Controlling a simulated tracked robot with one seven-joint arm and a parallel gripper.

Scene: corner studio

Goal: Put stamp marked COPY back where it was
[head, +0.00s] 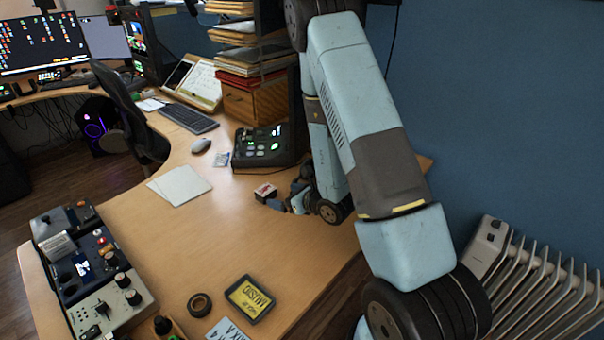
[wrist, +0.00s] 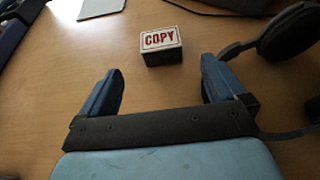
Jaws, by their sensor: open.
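The stamp marked COPY (wrist: 162,45) is a small dark block with a white top face and red lettering. It stands on the wooden desk, and in the head view the stamp (head: 265,191) is near the desk's right side, below a black console. My gripper (wrist: 160,92) is open and empty. In the wrist view the stamp lies beyond the fingertips, roughly centred between them, with a gap. In the head view my gripper (head: 279,196) is low over the desk, close to the stamp, partly hidden by my arm.
A black console (head: 262,146) stands behind the stamp. Headphones (wrist: 290,32) lie on the right in the wrist view. White papers (head: 180,185), a tape roll (head: 200,304) and a yellow-faced pad (head: 250,299) lie on the desk. The desk's middle is clear.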

